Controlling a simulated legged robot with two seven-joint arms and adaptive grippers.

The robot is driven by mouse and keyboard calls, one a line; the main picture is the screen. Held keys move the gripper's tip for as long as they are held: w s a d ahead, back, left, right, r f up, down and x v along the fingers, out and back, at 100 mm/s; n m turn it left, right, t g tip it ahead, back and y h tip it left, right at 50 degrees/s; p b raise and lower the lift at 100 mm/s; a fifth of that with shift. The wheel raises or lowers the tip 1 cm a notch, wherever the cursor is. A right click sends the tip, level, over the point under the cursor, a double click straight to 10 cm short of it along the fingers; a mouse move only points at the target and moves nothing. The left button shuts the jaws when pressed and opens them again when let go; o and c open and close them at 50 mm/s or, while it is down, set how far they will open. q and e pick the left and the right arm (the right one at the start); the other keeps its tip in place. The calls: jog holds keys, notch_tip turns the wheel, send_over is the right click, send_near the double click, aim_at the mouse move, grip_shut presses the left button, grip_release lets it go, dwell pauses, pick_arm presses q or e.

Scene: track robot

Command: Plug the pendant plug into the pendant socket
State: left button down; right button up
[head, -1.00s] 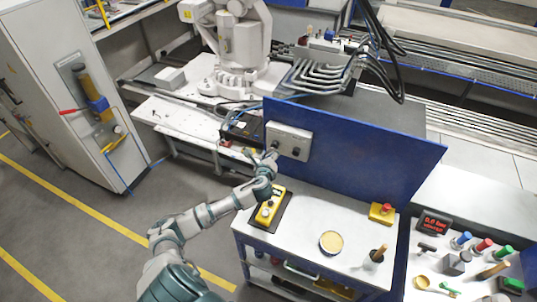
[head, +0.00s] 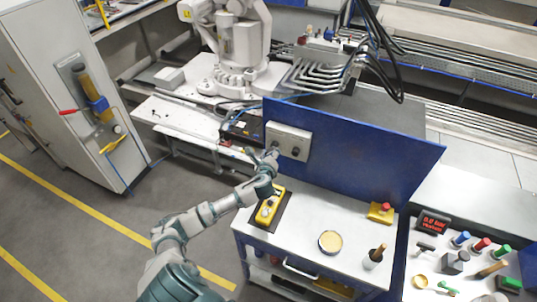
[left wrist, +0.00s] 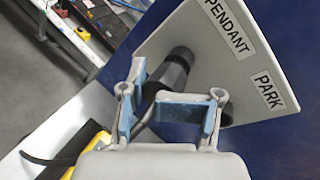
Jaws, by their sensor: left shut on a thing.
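The dark pendant plug (left wrist: 172,72) is between the blue-padded fingers of my left gripper (left wrist: 150,92) in the left wrist view. The gripper is shut on it. The plug's far end is at the grey panel, below the PENDANT label, where the pendant socket is hidden behind it. I cannot tell how deep it sits. In the head view my left gripper (head: 270,157) is at the lower left of the grey socket panel (head: 302,137). The yellow pendant (head: 267,209) lies on the cart top below my wrist. My right gripper is not in view.
The panel is on an upright blue board (head: 370,160). A second opening (left wrist: 226,117) shows near the PARK label. A round tin (head: 331,242), a yellow box with a red button (head: 381,212) and a brush pot (head: 373,258) stand on the cart to the right.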

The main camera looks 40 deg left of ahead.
pick_arm(q)
jog(key=shift+w+a, duration=0.15)
jog(key=shift+w, duration=0.6)
jog(key=shift+c, duration=2.2)
grip_release()
jog(key=v, duration=1.1)
jog(key=shift+s, duration=0.35)
